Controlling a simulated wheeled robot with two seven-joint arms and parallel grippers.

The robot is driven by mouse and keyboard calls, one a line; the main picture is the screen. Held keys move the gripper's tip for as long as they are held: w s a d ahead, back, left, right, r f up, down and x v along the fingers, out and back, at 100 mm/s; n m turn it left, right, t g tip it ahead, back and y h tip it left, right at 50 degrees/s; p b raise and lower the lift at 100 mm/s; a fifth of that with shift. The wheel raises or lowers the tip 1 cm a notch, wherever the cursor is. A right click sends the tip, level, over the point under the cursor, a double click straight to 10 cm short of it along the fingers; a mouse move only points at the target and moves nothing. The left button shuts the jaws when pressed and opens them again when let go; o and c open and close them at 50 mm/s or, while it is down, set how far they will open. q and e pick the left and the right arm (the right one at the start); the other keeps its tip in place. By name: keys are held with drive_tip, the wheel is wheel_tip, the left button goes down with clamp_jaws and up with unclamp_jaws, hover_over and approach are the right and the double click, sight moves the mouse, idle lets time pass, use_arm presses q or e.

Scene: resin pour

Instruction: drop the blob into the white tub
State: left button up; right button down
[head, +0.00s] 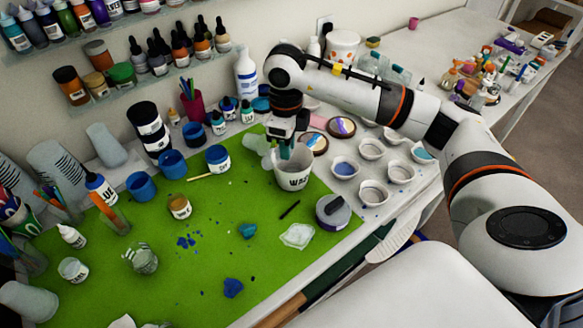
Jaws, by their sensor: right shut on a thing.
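The white tub (292,182), with dark letters on its side, stands upright at the right side of the green mat. My right gripper (287,152) points down over the tub's mouth, with its fingertips at or just inside the rim. It is shut on the blob, which is mostly hidden by the fingers and the tub; only a small teal patch shows there. Other lumps lie on the mat: a teal one (248,231), a dark blue one (233,288) and a clear whitish one (297,236). My left gripper is out of view.
The green mat (200,262) has bare room at its front. Several small white cups (373,193) stand right of the tub. Blue cups (218,159) and bottles (246,73) stand behind and left.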

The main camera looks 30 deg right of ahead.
drive_tip(key=shift+w+d+f+m+b, duration=0.6)
drive_tip(key=shift+d+f+m, duration=0.2)
drive_tip(key=shift+m, duration=1.1)
drive_tip(key=shift+w+d+f+m+b, duration=0.45)
drive_tip(key=shift+d+f+m+b, duration=0.4)
drive_tip(key=shift+m, duration=1.05)
drive_tip(key=shift+w+d+f+m+b, duration=0.6)
drive_tip(key=shift+f+m, duration=0.3)
drive_tip(key=shift+m, duration=1)
drive_tip(key=c, duration=1.1)
unclamp_jaws()
wheel_tip(320, 180, up, 12)
drive_tip(key=shift+b, duration=0.4)
